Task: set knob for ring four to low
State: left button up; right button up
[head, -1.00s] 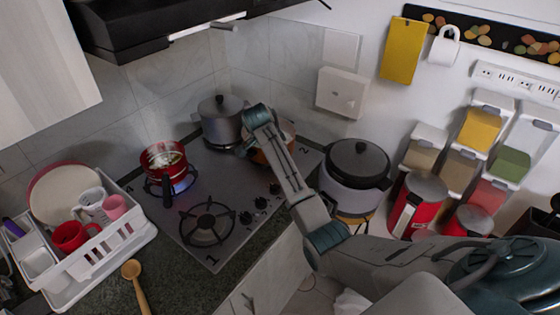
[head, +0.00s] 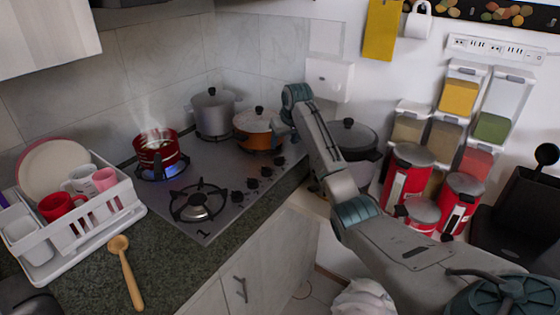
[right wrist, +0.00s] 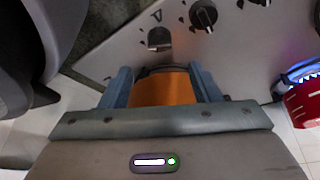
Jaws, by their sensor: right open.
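The hob (head: 225,160) has a row of black knobs along its right edge, among them a front knob (head: 237,196) and a rear knob (head: 279,160). I cannot tell which knob serves ring four. A red pot (head: 158,152) steams over a blue flame on the back-left ring. My right gripper (right wrist: 162,88) is open beside the knobs, with the orange pot (right wrist: 162,92) showing between its fingers. In the head view its fingertips are hidden behind its wrist.
The orange pot (head: 255,130) and a grey pot (head: 213,112) stand at the back. A dark-lidded cooker (head: 350,137) stands right of my arm. A white dish rack (head: 90,240) and wooden spoon (head: 126,272) lie left. The front ring (head: 198,203) is bare.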

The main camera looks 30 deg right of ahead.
aim_at(279, 157)
jog(key=p+x, duration=0.1)
jog(key=x, duration=0.6)
jog(key=shift+w+f, duration=0.1)
jog(key=shift+f, duration=0.2)
jog(key=shift+x, duration=0.75)
pick_arm(q)
jog(key=shift+s+r, duration=0.5)
jog(key=shift+r, duration=0.4)
pick_arm(e)
jog(key=shift+c, duration=0.3)
jog(key=c, duration=0.9)
pick_arm(q)
jog(key=shift+w+r+p, duration=0.1)
jog(key=shift+w+p, duration=0.05)
jog(key=shift+p, duration=0.2)
pick_arm(e)
jog(key=shift+c, duration=0.2)
